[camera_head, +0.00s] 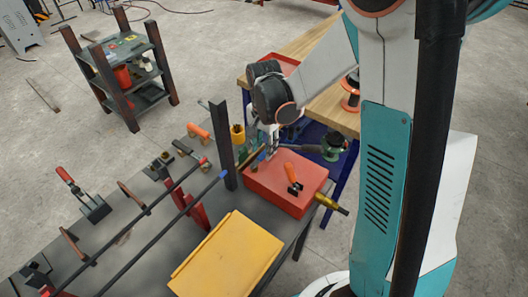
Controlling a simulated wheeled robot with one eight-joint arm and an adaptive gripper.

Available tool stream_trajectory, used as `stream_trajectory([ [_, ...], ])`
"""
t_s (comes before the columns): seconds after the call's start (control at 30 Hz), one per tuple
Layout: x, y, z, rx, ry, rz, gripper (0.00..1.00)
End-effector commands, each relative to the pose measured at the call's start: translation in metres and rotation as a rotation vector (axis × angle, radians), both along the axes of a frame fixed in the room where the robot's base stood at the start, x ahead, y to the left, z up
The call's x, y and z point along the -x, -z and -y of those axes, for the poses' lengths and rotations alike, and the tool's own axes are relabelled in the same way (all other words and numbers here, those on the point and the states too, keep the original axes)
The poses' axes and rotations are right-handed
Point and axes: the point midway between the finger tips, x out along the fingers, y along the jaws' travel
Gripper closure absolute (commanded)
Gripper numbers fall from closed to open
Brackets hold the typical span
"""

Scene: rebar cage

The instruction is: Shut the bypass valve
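No part in view can be told for certain as the bypass valve. A small orange-handled piece with a dark end (292,178) lies on the red box (267,190), and a brass-coloured fitting (326,202) with a dark tip sticks out by the box's right side. My gripper (268,150) hangs below my dark wrist, pointing down just behind the far left edge of the red box, near a dark upright post. It is small and partly mixed with things behind it, so its fingers cannot be told open or shut.
A dark bench (145,200) carries two long bars (140,233), clamps (92,206) and a yellow case (228,257). The upright post (222,145) stands close left of my gripper. A wooden-topped table (330,105) is behind. A shelf cart (118,70) stands on open floor.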

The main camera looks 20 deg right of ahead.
Motion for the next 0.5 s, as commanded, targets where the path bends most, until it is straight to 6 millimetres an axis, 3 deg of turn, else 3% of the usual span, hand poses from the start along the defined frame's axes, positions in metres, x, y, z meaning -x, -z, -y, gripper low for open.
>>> stream_trajectory([
  [0.2,0.0001,0.0155,0.0000,0.000,0.000,0.000,0.65],
  [0.5,0.0001,0.0160,0.0000,0.000,0.000,0.000,0.67],
])
